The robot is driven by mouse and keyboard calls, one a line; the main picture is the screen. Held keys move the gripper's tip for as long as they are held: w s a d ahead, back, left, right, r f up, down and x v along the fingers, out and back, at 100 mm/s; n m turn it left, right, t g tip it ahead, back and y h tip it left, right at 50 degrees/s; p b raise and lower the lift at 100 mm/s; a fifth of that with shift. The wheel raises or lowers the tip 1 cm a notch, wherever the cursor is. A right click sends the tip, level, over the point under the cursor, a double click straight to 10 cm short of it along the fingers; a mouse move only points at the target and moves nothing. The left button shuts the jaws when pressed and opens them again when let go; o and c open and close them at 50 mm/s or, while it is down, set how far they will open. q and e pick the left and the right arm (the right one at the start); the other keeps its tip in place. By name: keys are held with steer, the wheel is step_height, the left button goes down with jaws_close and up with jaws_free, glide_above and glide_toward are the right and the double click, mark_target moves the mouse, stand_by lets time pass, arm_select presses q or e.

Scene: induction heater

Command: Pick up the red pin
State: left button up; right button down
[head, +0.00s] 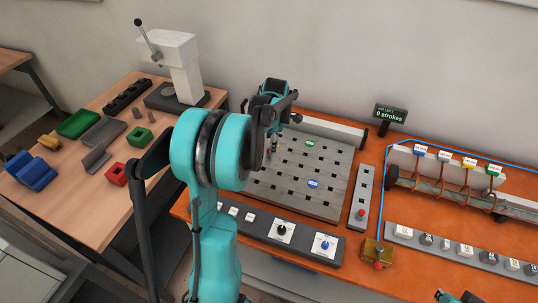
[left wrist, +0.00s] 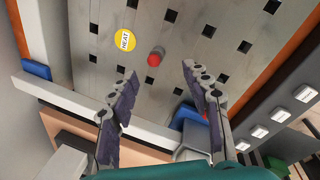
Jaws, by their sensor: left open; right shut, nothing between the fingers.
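The red pin (left wrist: 154,57) shows in the left wrist view as a short cylinder with a red top, on the grey slotted plate (left wrist: 185,40), close to a yellow disc marked HEAT (left wrist: 124,41). My left gripper (left wrist: 160,74) is open. Its two fingers stand apart on either side of the pin in the picture, and nothing is between them. In the head view my left gripper (head: 272,152) hangs over the left part of the plate (head: 325,160); my arm hides the pin there. My right gripper (head: 455,297) barely shows at the bottom edge, shut and empty.
The wooden side table (head: 75,195) holds a white press (head: 180,62) and coloured blocks. A control strip (head: 265,228) lies in front of the plate. A rail with labelled tags and a blue cable (head: 387,185) stand on the right of the orange bench (head: 410,265).

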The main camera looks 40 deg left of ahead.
mark_target(269, 154)
arm_select(q)
steer(key=f, duration=0.2)
steer(key=f+b, duration=0.1)
steer(key=shift+w+a+n, duration=0.25)
steer(key=shift+a+n, duration=0.15)
steer(key=f, duration=0.1)
steer(key=f+b, duration=0.1)
steer(key=f, duration=0.1)
steer(key=w+a+f+b, duration=0.1)
steer(key=f, duration=0.1)
steer(key=shift+a+f, duration=0.1)
steer(key=shift+f, duration=0.05)
steer(key=shift+s, duration=0.1)
jaws_close()
